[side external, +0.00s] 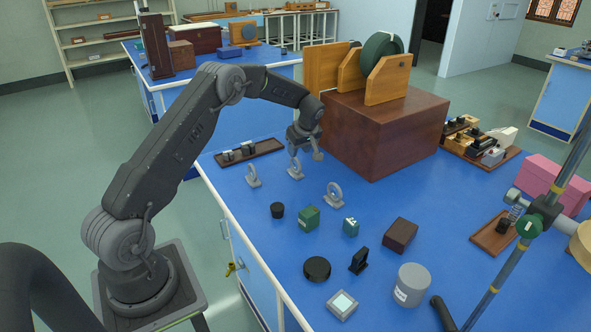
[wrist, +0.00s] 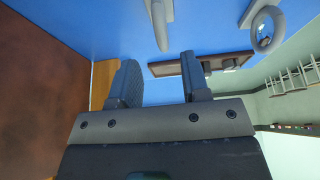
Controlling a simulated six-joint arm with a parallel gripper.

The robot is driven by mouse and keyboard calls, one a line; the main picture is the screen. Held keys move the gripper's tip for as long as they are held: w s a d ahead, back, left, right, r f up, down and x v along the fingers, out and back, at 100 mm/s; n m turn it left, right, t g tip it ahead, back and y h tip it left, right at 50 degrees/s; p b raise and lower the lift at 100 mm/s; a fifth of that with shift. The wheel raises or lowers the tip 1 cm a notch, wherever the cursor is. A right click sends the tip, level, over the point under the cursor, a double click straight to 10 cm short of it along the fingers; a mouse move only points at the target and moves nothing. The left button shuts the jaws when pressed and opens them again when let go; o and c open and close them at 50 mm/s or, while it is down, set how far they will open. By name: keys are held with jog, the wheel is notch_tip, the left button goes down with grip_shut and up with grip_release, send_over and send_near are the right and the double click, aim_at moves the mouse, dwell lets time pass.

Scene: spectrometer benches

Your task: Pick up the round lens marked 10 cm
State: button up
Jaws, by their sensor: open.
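Three round lenses in pale grey ring mounts stand upright on the blue bench in the side view: a left one (side external: 252,175), a middle one (side external: 295,167) and a right one (side external: 333,193). No 10 cm mark is readable on any of them. My gripper (side external: 306,154) is open, low over the bench and close to the middle lens.
A large brown wooden box (side external: 376,130) stands close on the right of my gripper. A dark tray (side external: 248,153) lies behind the left lens. In front are a black cylinder (side external: 277,210), a green block (side external: 308,217) and several other small items.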

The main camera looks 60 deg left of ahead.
aim_at(296, 159)
jog(key=x, duration=0.5)
jog(key=shift+s+d+f, duration=0.2)
grip_shut()
